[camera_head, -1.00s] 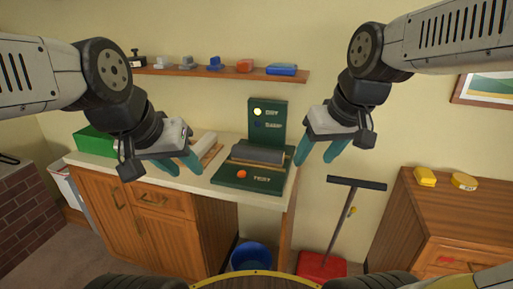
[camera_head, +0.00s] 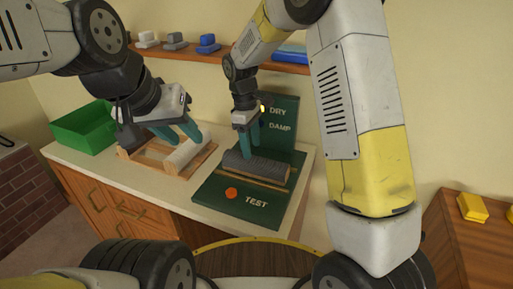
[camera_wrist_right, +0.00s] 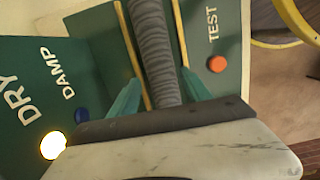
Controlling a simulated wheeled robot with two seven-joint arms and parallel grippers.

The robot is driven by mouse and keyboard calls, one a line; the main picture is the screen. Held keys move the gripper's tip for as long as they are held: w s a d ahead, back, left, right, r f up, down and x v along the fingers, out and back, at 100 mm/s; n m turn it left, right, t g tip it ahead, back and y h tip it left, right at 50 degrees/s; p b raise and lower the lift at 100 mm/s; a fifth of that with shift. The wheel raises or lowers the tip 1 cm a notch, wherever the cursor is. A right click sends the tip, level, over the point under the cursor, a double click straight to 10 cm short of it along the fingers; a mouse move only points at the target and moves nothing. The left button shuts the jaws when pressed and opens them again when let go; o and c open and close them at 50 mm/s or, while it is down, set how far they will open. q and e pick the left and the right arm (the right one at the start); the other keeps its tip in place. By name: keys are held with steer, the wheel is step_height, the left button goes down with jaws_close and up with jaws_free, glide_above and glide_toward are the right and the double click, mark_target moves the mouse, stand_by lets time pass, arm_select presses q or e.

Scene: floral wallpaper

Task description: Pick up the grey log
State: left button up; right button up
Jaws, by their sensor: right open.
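The grey log (camera_head: 262,168) is a dark ribbed cylinder lying across the green TEST board (camera_head: 212,197). In the right wrist view the log (camera_wrist_right: 152,45) runs lengthwise between two yellowish rails. My right gripper (camera_head: 247,143) is over the log, pointing down, at its upper side in the head view. In the wrist view its teal fingers (camera_wrist_right: 160,98) are spread, one on each side of the log, with gaps visible. My left gripper (camera_head: 180,134) hangs open and empty above the wooden rack (camera_head: 150,166), near a pale log (camera_head: 187,152).
The upright green DRY/DAMP panel (camera_head: 283,127) stands behind the log; its DRY lamp (camera_wrist_right: 53,145) is lit. An orange button (camera_head: 231,193) is on the board. A green bin (camera_head: 84,127) stands at the counter's left. A shelf (camera_head: 218,57) with small blocks runs above.

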mark_target(255, 158)
steer(key=shift+w+f, duration=0.1)
steer(key=shift+f, duration=0.3)
steer(key=f, duration=0.2)
steer(key=d+f, duration=0.1)
steer(key=f, duration=0.4)
steer(key=shift+s+d, duration=0.15)
steer(key=shift+s, duration=0.25)
jaws_close()
